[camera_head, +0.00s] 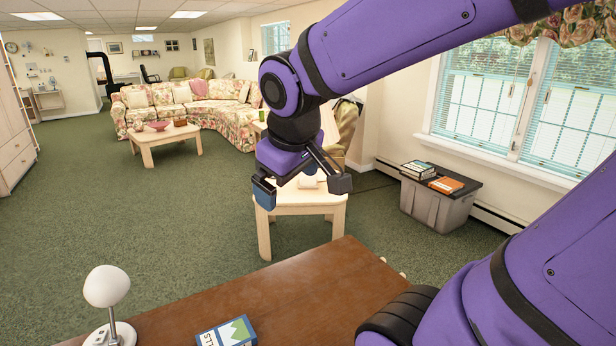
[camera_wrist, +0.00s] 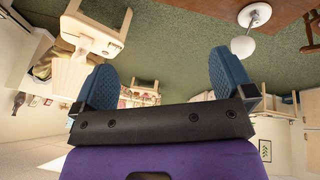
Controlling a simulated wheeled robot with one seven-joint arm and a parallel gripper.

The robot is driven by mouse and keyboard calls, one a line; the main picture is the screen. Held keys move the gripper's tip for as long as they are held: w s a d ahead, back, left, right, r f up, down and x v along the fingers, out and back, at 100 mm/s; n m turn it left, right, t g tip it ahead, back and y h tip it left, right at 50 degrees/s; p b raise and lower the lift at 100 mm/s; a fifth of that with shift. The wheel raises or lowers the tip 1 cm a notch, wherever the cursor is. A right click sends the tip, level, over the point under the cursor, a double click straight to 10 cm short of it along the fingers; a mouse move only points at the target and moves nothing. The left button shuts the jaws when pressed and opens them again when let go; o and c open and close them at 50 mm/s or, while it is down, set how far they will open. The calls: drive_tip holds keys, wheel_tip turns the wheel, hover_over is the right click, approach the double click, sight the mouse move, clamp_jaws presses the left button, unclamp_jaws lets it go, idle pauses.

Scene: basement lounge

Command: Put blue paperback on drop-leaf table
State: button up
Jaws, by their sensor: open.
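A blue book (camera_head: 228,333) with a white and green cover lies at the bottom edge of the head view, partly cut off. It rests on a brown wooden table (camera_head: 300,296) in the foreground, which looks like the drop-leaf table, though its leaves cannot be made out. My gripper (camera_head: 302,188) is open and empty, in the air beyond the brown table's far edge and well away from the book. In the wrist view my gripper (camera_wrist: 163,66) shows its two blue fingers spread apart with nothing between them. The book is not visible in the wrist view.
A white lamp (camera_head: 106,288) stands at the brown table's left. A small light-wood table (camera_head: 315,211) is below my gripper. A grey bin (camera_head: 435,205) at right carries books, including an orange one (camera_head: 446,185). A coffee table (camera_head: 160,145) and floral sofa stand farther off; green carpet is open at left.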

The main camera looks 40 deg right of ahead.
drive_tip(key=s+a+r+m+t+y, duration=0.1)
drive_tip(key=s+r+m+y, duration=0.1)
drive_tip(key=s, duration=0.5)
drive_tip(key=shift+a+r, duration=0.4)
drive_tip(key=shift+r, duration=0.2)
drive_tip(key=shift+w, duration=0.1)
idle(1.3)
